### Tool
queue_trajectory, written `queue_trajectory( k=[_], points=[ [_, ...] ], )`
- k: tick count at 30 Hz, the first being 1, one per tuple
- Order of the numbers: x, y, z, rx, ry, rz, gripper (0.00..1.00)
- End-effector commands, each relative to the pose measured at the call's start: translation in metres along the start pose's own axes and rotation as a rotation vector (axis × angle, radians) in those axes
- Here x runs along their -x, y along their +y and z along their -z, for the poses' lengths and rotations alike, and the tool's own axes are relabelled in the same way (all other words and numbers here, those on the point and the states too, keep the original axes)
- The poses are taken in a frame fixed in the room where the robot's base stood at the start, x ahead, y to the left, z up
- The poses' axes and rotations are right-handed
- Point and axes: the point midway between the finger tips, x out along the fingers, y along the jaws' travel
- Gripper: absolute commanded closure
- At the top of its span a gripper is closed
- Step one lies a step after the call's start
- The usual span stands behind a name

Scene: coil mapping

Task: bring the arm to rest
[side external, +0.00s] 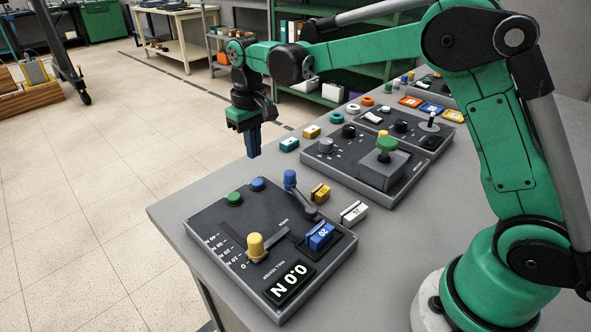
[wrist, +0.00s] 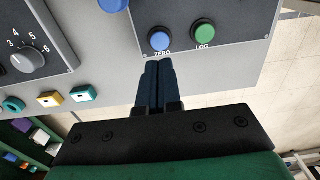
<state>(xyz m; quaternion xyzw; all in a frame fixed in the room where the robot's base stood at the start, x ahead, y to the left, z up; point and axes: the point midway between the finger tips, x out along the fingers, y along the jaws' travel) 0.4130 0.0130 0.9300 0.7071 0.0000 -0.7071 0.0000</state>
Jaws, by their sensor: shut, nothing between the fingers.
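My gripper (side external: 253,142) hangs in the air near the far left edge of the grey table (side external: 190,230) in the side view, with its fingers pointing down. In the wrist view its dark blue fingers (wrist: 160,85) are pressed together with nothing between them. Below and in front of them, the wrist view shows a blue ZERO button (wrist: 159,39) and a green LOG button (wrist: 203,32) on the pull tester panel (wrist: 230,10). My gripper touches neither button. My green arm reaches out from its base at the right.
The tester's display (side external: 290,282) reads 0.0 N. A blue block marked 20 (side external: 320,236) sits on it; a white block (side external: 353,213) and a yellow block (side external: 320,193) are close by. Several panels with knobs (side external: 360,160) stand farther back.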

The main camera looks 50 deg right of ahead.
Motion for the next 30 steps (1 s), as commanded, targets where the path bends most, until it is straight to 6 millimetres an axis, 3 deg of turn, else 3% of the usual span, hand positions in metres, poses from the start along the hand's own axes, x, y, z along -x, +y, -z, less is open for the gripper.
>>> queue_trajectory(
  k=[9, 14, 22, 30],
  points=[
    [0.000, 0.000, 0.000, 0.000, 0.002, 0.000, 1.00],
    [0.014, 0.001, -0.010, 0.000, 0.046, 0.001, 1.00],
    [0.051, 0.007, -0.063, 0.000, 0.251, 0.005, 1.00],
    [0.053, 0.011, -0.123, -0.001, 0.470, 0.004, 1.00]
  ],
)
